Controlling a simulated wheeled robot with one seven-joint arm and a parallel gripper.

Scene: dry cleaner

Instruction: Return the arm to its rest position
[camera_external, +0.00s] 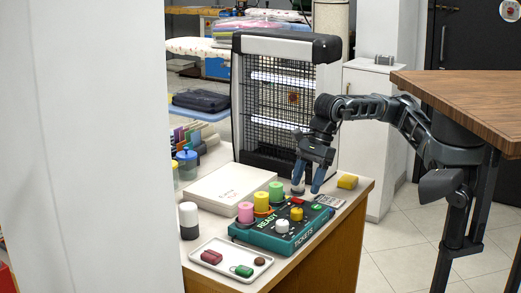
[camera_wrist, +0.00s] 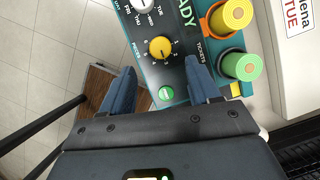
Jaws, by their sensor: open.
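My gripper (camera_external: 314,178) hangs from my bent arm, fingers pointing down, just above the far right end of the teal ticket machine (camera_external: 252,235). In the wrist view my gripper (camera_wrist: 158,92) shows two blue fingers spread apart with nothing held between them. A green button (camera_wrist: 166,93) and a yellow knob (camera_wrist: 162,48) of the machine lie below and beyond the fingertips. Whether a fingertip touches the machine or counter, I cannot tell.
A caged lamp unit (camera_external: 270,110) stands close behind my gripper. A wooden tabletop (camera_external: 465,98) is near my arm at right.

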